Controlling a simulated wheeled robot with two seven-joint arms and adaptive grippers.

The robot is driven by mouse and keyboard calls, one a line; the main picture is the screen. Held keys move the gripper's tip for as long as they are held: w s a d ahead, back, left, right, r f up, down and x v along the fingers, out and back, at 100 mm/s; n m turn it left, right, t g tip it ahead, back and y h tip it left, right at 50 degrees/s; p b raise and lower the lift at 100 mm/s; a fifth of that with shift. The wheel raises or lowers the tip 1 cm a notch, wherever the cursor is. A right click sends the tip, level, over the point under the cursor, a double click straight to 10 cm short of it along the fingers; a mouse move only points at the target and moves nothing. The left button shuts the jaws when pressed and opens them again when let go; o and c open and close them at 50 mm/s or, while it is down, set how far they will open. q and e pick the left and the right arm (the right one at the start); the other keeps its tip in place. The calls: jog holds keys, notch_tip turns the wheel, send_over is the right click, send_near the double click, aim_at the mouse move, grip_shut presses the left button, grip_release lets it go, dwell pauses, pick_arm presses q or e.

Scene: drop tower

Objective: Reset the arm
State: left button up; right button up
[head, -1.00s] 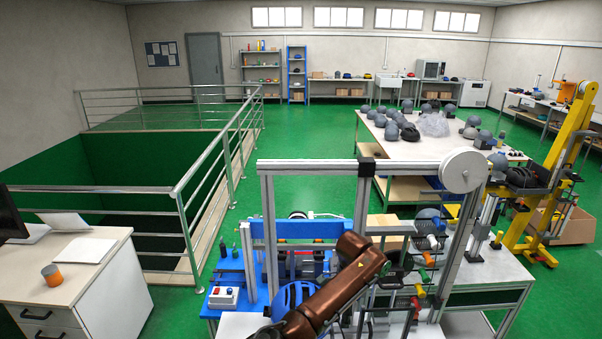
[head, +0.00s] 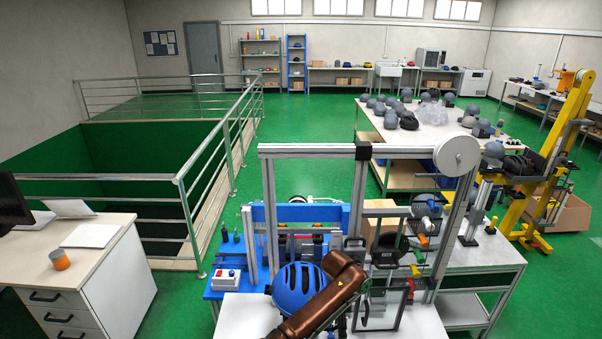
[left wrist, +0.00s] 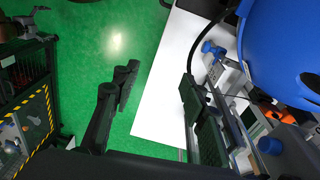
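A copper-brown link of my arm (head: 325,300) rises from the bottom edge in the head view, in front of the test rig. Neither gripper can be made out there. In the left wrist view my left gripper (left wrist: 158,112) has its two dark fingers wide apart. Nothing is between them but a view of green floor and white tabletop. A blue helmet (head: 297,286) sits at the rig's front, partly covered by my arm. It also fills the upper right of the left wrist view (left wrist: 285,45), beside the right finger and apart from it. My right gripper is in neither view.
The drop tower's aluminium frame (head: 310,150) with a white wheel (head: 457,156) stands close around the arm. A red-buttoned control box (head: 226,279) is at left. A drawer desk (head: 120,260) stands far left, railings (head: 185,205) behind it. Green floor is open beyond.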

pick_arm(q)
jog(key=s+a+f+n+h, duration=0.1)
jog(key=s+a+f+n, duration=0.15)
jog(key=f, duration=0.35)
jog(key=s+a+f+n+h, duration=0.1)
jog(key=s+a+f+h, duration=0.1)
jog(key=s+a+f, duration=0.3)
jog(key=s+a+f+n+t, duration=0.2)
jog(key=s+a+f+n, duration=0.4)
jog(key=a, duration=0.5)
jog(key=s+a+r+n+t+y, duration=0.25)
jog(key=s+a+n+y, duration=0.4)
jog(key=s+a, duration=2.15)
notch_tip(320, 180, down, 35)
jog(key=g+h+b, duration=0.2)
jog(key=b, duration=0.4)
jog(key=s+f+g+b, duration=0.1)
jog(key=s+f+b, duration=0.3)
jog(key=s+f, duration=1.5)
notch_tip(320, 180, down, 3)
jog(key=shift+s+a+r, duration=0.1)
jog(key=shift+s+a, duration=0.05)
jog(key=shift+s, duration=0.2)
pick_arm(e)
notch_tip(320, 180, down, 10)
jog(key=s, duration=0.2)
